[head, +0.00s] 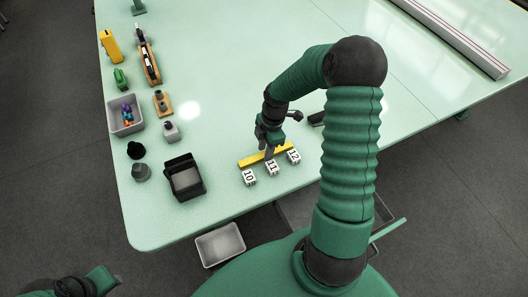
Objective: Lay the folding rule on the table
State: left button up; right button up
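The yellow folding rule (250,161) is a straight bar at the front middle of the pale green table (225,100), just behind three white numbered blocks. My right gripper (270,152) points down at the rule's middle and appears shut on it, with a dark finger in front of the bar. The rule is level and at or very near the table top; I cannot tell whether it touches. The fingers hide a short middle piece of it. My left arm shows only at the bottom left corner, its gripper (104,280) partly in view, its fingers unclear.
Blocks marked 10 (249,177), 11 (272,168) and 12 (293,157) stand close in front of the rule. A black open bin (183,190) stands left of them. A grey bin (140,124) and several tools line the left edge. The table's middle is clear.

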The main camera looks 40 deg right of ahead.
notch_tip(320, 180, up, 10)
jog(key=p, duration=0.1)
jog(key=s+a+m+t+h, duration=0.1)
jog(key=s+a+m, duration=0.2)
jog(key=a+m, duration=0.4)
jog(key=s+a+m+t, duration=0.1)
jog(key=s+a+m, duration=0.3)
jog(key=a+m, duration=0.3)
jog(key=shift+a+r+h, duration=0.15)
jog(key=shift+a+h, duration=0.25)
jog(key=shift+a, duration=1.1)
